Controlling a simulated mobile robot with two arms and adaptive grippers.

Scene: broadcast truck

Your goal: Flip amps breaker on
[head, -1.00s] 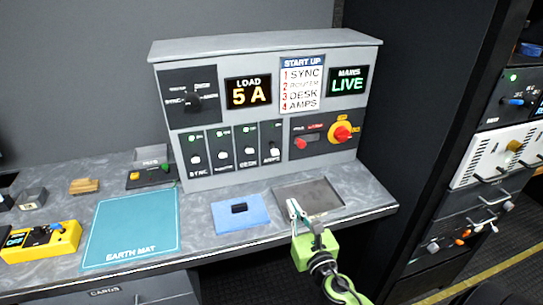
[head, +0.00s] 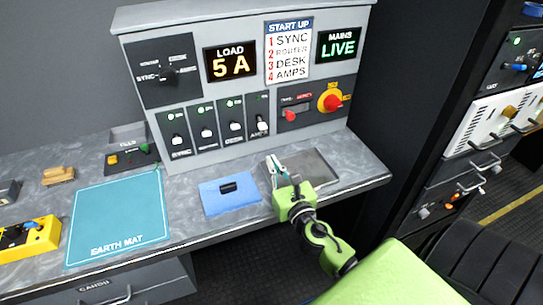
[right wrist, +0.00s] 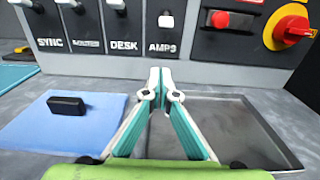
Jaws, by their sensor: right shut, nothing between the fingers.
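The AMPS breaker (head: 262,126) is the rightmost of the row of breakers on the grey panel. Its white toggle sits low. It also shows in the right wrist view (right wrist: 166,21), above the AMPS label and lower than the other toggles. The SYNC, ROUTER and DESK breakers (head: 236,127) have lit green lamps; the AMPS lamp looks dark. My right gripper (head: 272,158) is shut and empty, its tips together in front of and below the AMPS breaker, apart from it. In the right wrist view the gripper (right wrist: 160,75) points at the panel. My left gripper is not in view.
A grey tray (head: 325,165) lies under the right gripper. A blue pad (head: 225,205) with a black block is to its left, and the earth mat (head: 120,220) is further left. A red lever and red-yellow rotary switch (head: 331,101) sit right of the breakers. The screens read 5 A and LIVE.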

